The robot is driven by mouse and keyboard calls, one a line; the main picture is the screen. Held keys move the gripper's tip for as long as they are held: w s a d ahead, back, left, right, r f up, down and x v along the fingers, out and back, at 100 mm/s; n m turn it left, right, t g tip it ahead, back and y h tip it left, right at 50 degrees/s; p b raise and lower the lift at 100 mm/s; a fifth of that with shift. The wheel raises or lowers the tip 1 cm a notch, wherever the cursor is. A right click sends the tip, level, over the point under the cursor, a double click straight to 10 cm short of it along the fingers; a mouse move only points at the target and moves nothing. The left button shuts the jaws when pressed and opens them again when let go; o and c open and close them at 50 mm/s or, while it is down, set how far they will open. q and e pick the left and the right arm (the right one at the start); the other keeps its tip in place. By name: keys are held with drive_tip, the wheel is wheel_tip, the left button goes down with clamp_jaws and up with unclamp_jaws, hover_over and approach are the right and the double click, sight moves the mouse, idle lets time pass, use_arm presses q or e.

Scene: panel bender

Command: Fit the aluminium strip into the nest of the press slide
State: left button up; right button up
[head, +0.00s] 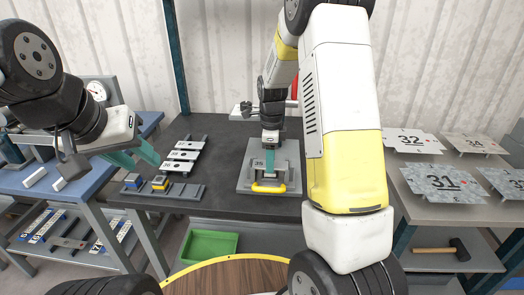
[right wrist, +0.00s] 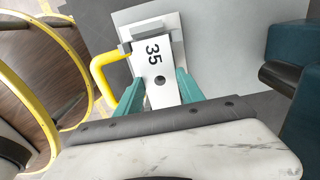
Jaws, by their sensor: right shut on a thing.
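The aluminium strip (right wrist: 152,58), a pale plate marked 35 with one dark hole, lies between the teal fingers of my right gripper (right wrist: 159,88) in the right wrist view. The gripper is shut on it. In the head view the strip (head: 259,163) is over the press slide (head: 287,180), a grey plate with a yellow handle (head: 268,188). The strip's far end is at a grey block beside the handle. I cannot tell whether it is seated in the nest, since the fingers and the strip hide it.
Several pale strips lie on a rack (head: 183,152) on the dark table. A fixture with yellow and blue blocks (head: 160,184) is in front of it. A green bin (head: 209,246) is below. Numbered plates (head: 440,182) stand on the right table, with a mallet (head: 445,248) underneath.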

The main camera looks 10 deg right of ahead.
drive_tip(key=o, duration=1.5)
drive_tip(key=shift+o, duration=0.2)
wheel_tip(320, 180, up, 8)
